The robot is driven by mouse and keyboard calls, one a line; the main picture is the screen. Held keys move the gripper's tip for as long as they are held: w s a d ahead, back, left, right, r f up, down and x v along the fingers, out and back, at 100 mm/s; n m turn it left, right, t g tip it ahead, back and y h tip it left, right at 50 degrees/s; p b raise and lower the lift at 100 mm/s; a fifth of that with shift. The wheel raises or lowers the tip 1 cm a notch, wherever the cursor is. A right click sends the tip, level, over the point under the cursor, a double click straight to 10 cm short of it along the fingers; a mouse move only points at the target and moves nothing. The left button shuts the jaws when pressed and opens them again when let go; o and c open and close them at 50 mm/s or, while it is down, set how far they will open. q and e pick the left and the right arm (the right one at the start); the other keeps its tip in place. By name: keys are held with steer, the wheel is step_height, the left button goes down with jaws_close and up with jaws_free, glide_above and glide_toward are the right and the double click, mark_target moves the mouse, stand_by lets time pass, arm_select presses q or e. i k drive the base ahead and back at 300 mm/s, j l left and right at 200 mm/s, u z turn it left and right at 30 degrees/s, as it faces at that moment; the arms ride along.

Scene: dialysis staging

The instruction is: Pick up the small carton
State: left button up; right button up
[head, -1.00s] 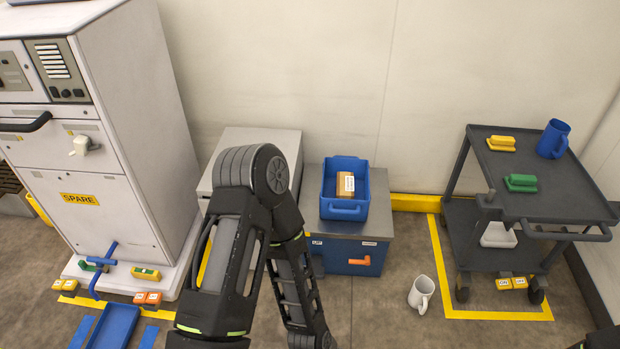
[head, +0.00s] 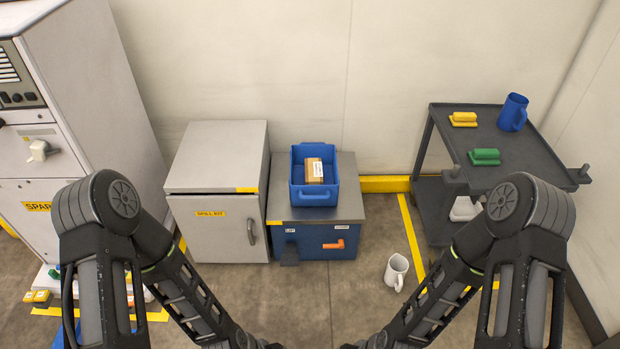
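The small carton (head: 314,171) is brown with a white label. It sits inside a blue bin (head: 316,200) on top of a low cabinet with a grey top (head: 348,203) and a blue front. My two arms come in from the lower left and lower right, well short of the bin. Both forearms run down toward the bottom edge of the head view, and neither set of gripper fingers shows.
A grey spill kit cabinet (head: 217,190) stands left of the blue-fronted cabinet, whose front has an orange handle (head: 334,244). A white mug (head: 396,271) is on the floor. A dark cart (head: 520,150) at right carries a blue jug (head: 513,112) and yellow and green blocks.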

mark_target(313, 165)
steer(key=i+l+z, duration=0.4)
steer(key=i, duration=0.35)
steer(key=i+l+z, duration=0.2)
steer(key=i, duration=0.2)
